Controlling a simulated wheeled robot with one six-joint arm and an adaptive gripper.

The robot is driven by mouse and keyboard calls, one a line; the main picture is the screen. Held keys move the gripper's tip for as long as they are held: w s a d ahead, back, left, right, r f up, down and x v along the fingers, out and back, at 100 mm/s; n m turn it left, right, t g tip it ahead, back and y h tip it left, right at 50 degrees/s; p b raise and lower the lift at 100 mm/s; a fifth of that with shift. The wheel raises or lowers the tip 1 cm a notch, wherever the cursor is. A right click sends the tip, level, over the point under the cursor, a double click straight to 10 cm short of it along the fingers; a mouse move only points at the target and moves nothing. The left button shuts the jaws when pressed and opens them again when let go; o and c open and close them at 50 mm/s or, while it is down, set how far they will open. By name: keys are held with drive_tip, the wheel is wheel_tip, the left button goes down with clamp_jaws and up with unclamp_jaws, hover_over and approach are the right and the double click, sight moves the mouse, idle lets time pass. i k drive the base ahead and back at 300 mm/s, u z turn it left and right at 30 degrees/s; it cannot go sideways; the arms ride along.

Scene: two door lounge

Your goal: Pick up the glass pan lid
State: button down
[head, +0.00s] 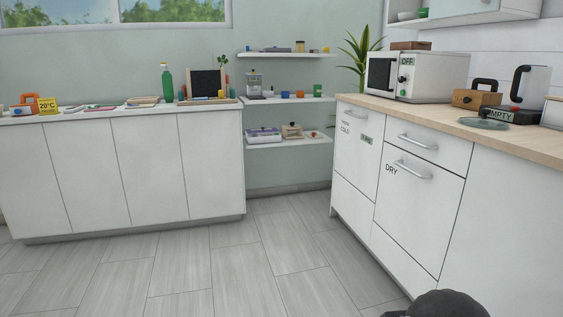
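The glass pan lid (483,123) appears to be the flat, round, greenish see-through disc on the wooden counter (445,112) at the right. It lies near the counter's front edge, just in front of the kettle base marked "EMPTY". Its knob cannot be made out clearly. My gripper is not in view. A dark rounded part at the bottom edge, right of centre, looks like a part of my arm, well below and apart from the lid.
Behind the lid stand a wooden box with a black handle (476,98), a kettle (529,88) and a white microwave (418,76). A white cabinet (120,175) with small items on top stands left. Shelves (287,98) hang between. The grey floor (230,265) is clear.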

sight(483, 122)
drive_tip(key=z, duration=0.65)
drive_tip(key=i, duration=1.4)
drive_tip(key=u, duration=0.35)
